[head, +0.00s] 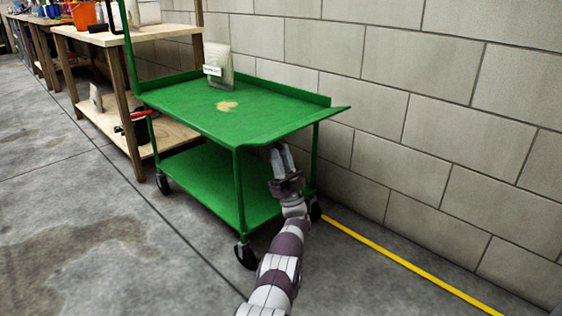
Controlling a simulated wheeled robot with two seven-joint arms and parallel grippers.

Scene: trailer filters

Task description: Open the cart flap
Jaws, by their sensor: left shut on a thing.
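The green cart (190,105) stands against the block wall, with a top tray and a lower shelf. The cart flap (315,115) is at the near right end of the top and sticks out about level with it, past the cart's leg. My left gripper (281,156) is at the flap's near edge from below, its two fingers pointing up and close together. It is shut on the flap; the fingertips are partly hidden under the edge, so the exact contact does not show. My right gripper is not in view.
A filter-like panel with a white label (220,68) stands on the cart top at the wall side. A wooden workbench (120,38) is behind the cart on the left. A yellow floor line (400,262) runs along the wall. The floor at left is clear.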

